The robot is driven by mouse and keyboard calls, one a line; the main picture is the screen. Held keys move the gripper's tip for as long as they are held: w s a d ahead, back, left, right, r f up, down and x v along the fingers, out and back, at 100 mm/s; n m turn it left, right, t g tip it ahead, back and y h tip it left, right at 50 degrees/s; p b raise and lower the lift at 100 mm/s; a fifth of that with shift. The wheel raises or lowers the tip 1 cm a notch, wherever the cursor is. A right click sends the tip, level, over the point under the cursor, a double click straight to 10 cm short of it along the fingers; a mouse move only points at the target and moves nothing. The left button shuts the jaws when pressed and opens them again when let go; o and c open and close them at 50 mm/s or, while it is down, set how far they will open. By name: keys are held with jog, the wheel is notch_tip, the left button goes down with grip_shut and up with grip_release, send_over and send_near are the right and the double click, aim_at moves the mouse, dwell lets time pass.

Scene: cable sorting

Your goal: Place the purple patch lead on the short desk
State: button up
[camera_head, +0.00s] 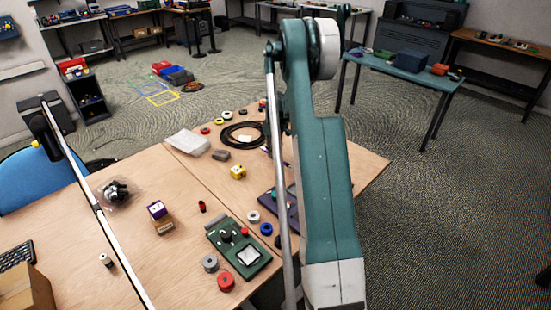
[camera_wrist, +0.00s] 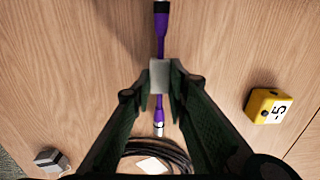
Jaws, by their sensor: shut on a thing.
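The purple patch lead (camera_wrist: 160,45) has a dark connector at its top end and a silver-tipped one at its bottom end in the wrist view. My gripper (camera_wrist: 160,76) is shut on its middle, with a pale grey piece between the fingertips. The lead is over wood-grained desktop; I cannot tell its height. In the head view my arm mostly hides the gripper and lead, above the wooden desk (camera_head: 345,158). A teal-topped table (camera_head: 420,72) stands at the back right. I cannot tell which of these is the short desk.
A black cable coil (camera_head: 226,139) and a yellow block (camera_head: 238,172) lie close by on the wood. The block also shows in the wrist view (camera_wrist: 266,104). A green device (camera_head: 225,237) and several rings lie nearer. The teal table holds a blue box (camera_head: 411,60).

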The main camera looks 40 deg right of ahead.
jog(key=shift+f, duration=1.05)
jog(key=shift+f, duration=0.15)
jog(key=o, duration=0.9)
notch_tip(320, 180, up, 12)
jog(key=shift+r+p, duration=0.2)
jog(key=shift+p, duration=0.65)
jog(key=shift+a, duration=0.1)
